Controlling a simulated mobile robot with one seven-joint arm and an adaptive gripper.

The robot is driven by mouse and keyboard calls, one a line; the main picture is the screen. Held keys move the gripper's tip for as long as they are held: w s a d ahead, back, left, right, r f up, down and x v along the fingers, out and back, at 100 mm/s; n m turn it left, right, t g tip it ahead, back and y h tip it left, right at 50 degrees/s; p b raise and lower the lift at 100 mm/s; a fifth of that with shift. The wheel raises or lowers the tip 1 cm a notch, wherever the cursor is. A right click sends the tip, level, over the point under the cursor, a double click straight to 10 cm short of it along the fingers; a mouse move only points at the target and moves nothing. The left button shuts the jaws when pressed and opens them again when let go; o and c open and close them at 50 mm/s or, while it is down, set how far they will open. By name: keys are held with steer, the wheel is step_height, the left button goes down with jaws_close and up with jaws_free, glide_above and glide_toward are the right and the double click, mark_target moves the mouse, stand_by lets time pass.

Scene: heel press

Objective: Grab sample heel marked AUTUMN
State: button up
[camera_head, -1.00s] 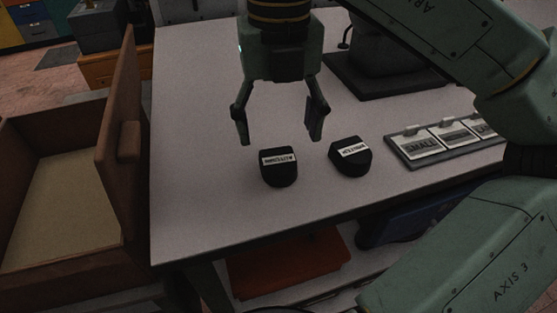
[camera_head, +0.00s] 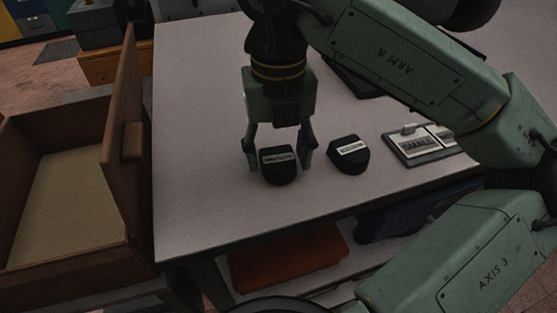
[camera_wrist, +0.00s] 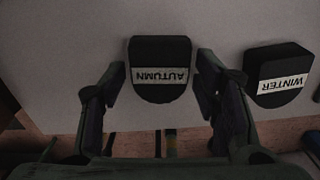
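The black heel marked AUTUMN (camera_wrist: 161,70) lies on the table, its white label upside down in the wrist view. In the head view this heel (camera_head: 279,170) is the left one of two. My gripper (camera_head: 280,160) is low over the table with its fingers spread, one on each side of the AUTUMN heel. In the wrist view the gripper (camera_wrist: 160,88) shows gaps between the fingers and the heel's sides. A second black heel, marked WINTER (camera_wrist: 282,78), lies to the right; it also shows in the head view (camera_head: 349,157).
An open brown box (camera_head: 118,140) is at the left. An orange bin (camera_head: 285,265) sits below the table (camera_head: 210,100). The table's left part is clear.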

steer(key=c, duration=0.9)
steer(key=shift+o, duration=0.2)
